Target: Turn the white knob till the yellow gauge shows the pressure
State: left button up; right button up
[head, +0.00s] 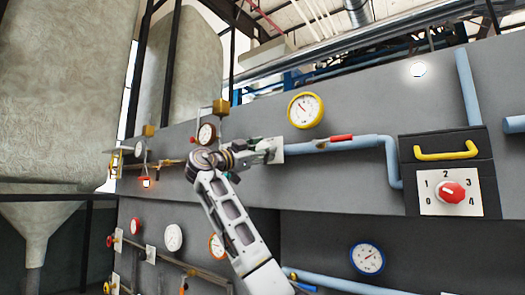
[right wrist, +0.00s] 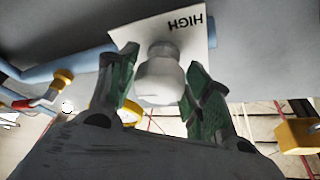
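The white knob (right wrist: 161,78) sticks out from a white plate (right wrist: 192,32) marked HIGH, upside down in the right wrist view. My right gripper (right wrist: 162,62) has its two green-padded fingers on either side of the knob. A narrow gap seems to show at the left finger; contact at the right finger is unclear. In the head view my right gripper (head: 268,151) reaches the grey panel and hides the knob. The yellow gauge (head: 305,110) hangs just above and right of it; its needle is too small to read exactly. My left gripper is out of view.
A blue pipe with a red-handled valve (head: 341,138) runs right from the plate. A black box with a yellow handle (head: 446,151) and a red numbered dial (head: 452,192) stands at right.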

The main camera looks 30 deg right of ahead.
jog(key=shift+o, duration=0.7)
jog(key=shift+a, duration=0.15)
jog(key=v, duration=1.1)
jog(key=shift+a+f, duration=0.2)
jog(key=shift+a, duration=0.15)
jog(key=shift+s, duration=0.15)
